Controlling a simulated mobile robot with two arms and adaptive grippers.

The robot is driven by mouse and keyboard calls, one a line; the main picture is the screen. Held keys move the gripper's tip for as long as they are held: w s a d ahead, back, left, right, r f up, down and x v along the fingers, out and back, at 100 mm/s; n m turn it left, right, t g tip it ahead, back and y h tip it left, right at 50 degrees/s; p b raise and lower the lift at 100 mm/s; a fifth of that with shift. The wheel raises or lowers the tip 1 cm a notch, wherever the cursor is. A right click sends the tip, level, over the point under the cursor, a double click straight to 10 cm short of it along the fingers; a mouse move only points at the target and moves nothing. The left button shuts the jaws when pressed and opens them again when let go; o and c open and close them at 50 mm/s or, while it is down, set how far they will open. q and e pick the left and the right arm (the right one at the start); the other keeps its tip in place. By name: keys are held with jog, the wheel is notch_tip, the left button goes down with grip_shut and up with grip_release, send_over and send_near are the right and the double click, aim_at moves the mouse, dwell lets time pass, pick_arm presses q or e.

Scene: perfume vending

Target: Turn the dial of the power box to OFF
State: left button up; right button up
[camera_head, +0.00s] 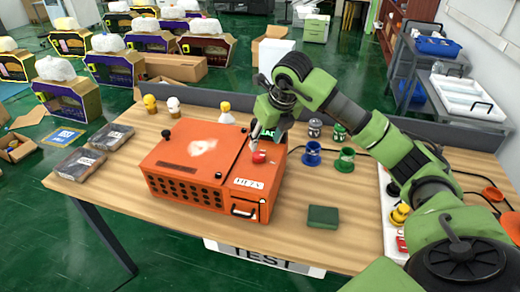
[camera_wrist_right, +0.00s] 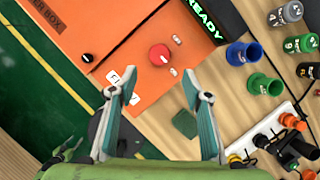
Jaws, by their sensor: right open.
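The orange power box (camera_head: 190,148) sits on the wooden table. Its red round dial (camera_head: 259,157) is on the top panel at the right and shows clearly in the wrist view (camera_wrist_right: 160,55). Small pale labels (camera_wrist_right: 176,40) beside the dial are too small to read, so its setting is unclear. My right gripper (camera_head: 266,135) is just above and behind the dial in the head view. In the wrist view, its teal fingers (camera_wrist_right: 159,76) are open and empty, spread to either side of the dial's line and apart from it.
A green READY sign (camera_wrist_right: 207,22) stands by the box. Blue (camera_head: 312,154) and green (camera_head: 345,160) spool-like parts stand to the right. A dark green block (camera_head: 322,217) lies in front of them. Two dark slabs (camera_head: 80,163) lie at the left. The front table area is mostly clear.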

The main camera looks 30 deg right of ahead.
aim_at(259, 155)
jog(key=p+x, duration=0.1)
jog(key=x, duration=0.3)
jog(key=shift+w, duration=0.1)
jog(key=shift+p+x, duration=0.3)
jog(key=shift+x, duration=0.9)
jog(key=shift+w+f, duration=0.15)
jog(key=shift+f, duration=0.25)
jog(key=shift+w+f, duration=0.15)
jog(key=shift+f, duration=0.2)
jog(key=shift+c, duration=0.7)
pick_arm(q)
jog(key=shift+w+r, duration=0.95)
jog(key=shift+r, duration=0.25)
pick_arm(e)
jog(key=c, duration=1)
